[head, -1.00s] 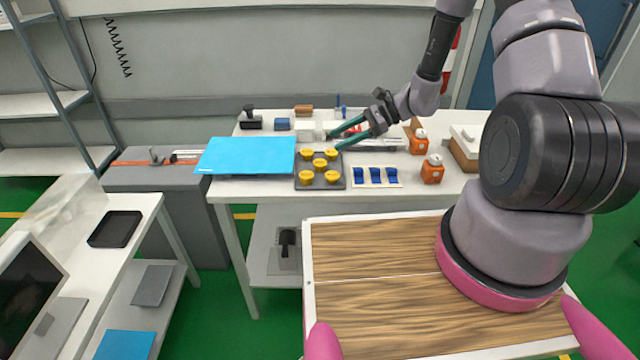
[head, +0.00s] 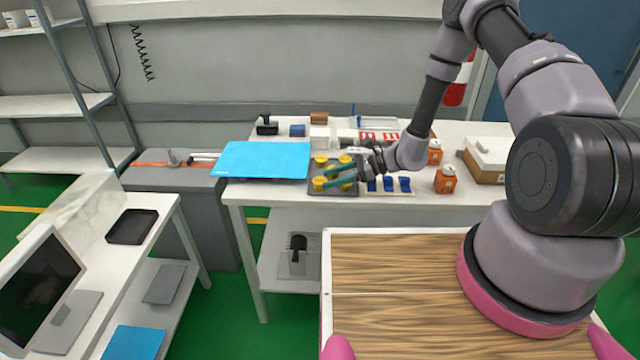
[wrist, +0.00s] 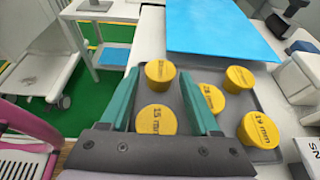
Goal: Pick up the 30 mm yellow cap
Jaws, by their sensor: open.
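Several yellow caps sit on a dark grey tray (wrist: 265,154). In the wrist view one cap (wrist: 156,120) reads 15 mm and lies between my fingers, near the palm. Another cap (wrist: 160,72) stands at the fingertips, its marking too small to read. A cap at right (wrist: 258,129) appears to read 19 mm. The middle cap (wrist: 210,98) and the far cap (wrist: 239,79) have unclear markings. I cannot tell which is the 30 mm cap. My gripper (head: 322,178) is open over the tray, its green fingers pointing left; whether they touch any cap is unclear.
A blue sheet (head: 262,160) lies left of the tray. White boxes and a red-and-white rack (head: 380,137) are behind.

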